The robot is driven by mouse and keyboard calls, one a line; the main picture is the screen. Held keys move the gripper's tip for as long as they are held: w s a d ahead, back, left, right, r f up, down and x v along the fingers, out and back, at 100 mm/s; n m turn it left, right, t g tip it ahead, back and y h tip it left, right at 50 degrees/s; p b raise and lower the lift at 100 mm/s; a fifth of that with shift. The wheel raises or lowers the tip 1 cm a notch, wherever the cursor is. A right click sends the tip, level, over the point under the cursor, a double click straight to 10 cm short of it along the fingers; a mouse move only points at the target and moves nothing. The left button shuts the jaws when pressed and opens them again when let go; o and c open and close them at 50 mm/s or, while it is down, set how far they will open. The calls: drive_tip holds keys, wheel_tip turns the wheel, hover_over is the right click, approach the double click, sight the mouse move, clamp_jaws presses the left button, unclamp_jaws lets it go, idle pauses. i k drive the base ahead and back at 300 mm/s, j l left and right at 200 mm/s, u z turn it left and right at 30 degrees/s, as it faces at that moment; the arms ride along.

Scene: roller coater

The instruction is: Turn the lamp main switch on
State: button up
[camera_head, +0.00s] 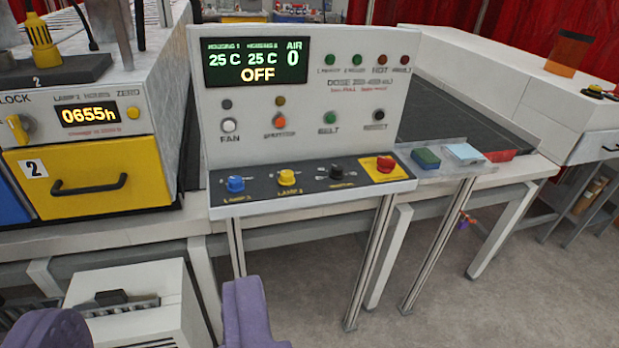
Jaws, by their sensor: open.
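A white control panel (222,120) stands in the middle, its display (257,62) reading 25 C, 25 C, OFF and AIR 0. Its dark lower shelf carries a blue knob (235,184) marked LAMP 1, a yellow knob (287,177) marked LAMP 2, a black knob (337,172) with an unclear label, and a red rotary switch (385,163) on a yellow plate. I cannot read which one is the lamp main switch. My gripper (148,318) shows two purple fingers at the bottom left, wide apart, below and in front of the panel. No held object shows between them.
A yellow drawer (95,175) marked 2 and an hour display (89,113) are at the left. A white box (140,303) stands under the bench. Metal legs (370,265) stand below; open floor (500,310) lies right.

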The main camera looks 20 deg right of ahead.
sight(385, 165)
drive_tip(key=i+l, duration=0.25)
drive_tip(key=l, duration=0.15)
drive_tip(key=i+l, duration=0.25)
drive_tip(key=l, duration=0.2)
drive_tip(key=i+l, duration=0.25)
drive_tip(key=l, duration=0.15)
drive_tip(key=i+l, duration=0.25)
drive_tip(key=l, duration=0.2)
drive_tip(key=i+l, duration=0.25)
drive_tip(key=l, duration=0.15)
drive_tip(key=i+l, duration=0.25)
drive_tip(key=l, duration=0.2)
